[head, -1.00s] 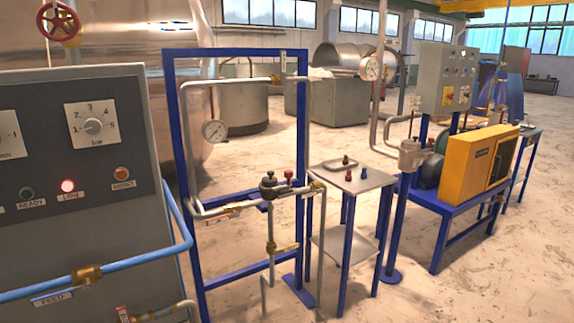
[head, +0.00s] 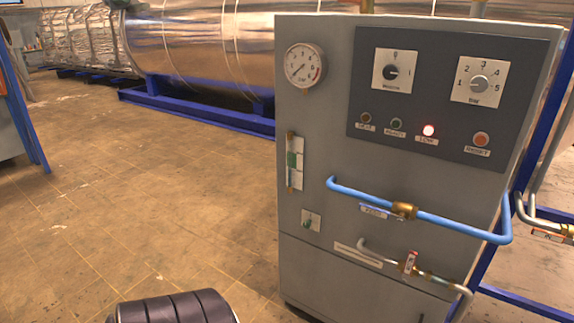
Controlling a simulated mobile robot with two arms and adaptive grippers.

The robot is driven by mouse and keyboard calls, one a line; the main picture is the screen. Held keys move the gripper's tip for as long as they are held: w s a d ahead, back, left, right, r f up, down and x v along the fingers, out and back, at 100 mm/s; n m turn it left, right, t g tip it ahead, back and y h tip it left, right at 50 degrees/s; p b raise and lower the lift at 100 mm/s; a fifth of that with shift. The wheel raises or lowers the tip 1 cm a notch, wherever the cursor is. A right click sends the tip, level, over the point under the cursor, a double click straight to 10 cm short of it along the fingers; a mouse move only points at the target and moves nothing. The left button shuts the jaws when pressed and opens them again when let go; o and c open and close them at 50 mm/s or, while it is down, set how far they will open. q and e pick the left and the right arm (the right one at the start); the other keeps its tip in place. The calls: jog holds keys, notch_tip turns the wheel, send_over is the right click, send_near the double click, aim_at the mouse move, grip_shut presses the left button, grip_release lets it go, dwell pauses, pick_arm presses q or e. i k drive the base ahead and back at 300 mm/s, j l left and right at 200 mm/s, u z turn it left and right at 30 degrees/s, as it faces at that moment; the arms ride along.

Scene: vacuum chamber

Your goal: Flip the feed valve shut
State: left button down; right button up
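The feed valve (head: 404,210) is a brass body on the blue pipe (head: 455,228) that runs across the front of the grey cabinet (head: 330,140). A blue strip marked FEED (head: 374,210) lies along the pipe just left of the brass body. I cannot tell whether this strip is the valve's lever or only a label. Neither of my grippers is in view, and nothing touches the valve.
A lower pipe has a valve with a red handle (head: 410,262). The cabinet carries a gauge (head: 305,65), two dials, and a lit red LOW lamp (head: 429,130). A blue frame (head: 545,150) stands close on the right. Open tiled floor (head: 150,200) lies left of the cabinet.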

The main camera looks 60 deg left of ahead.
aim_at(372, 210)
jog(key=u, duration=1.9)
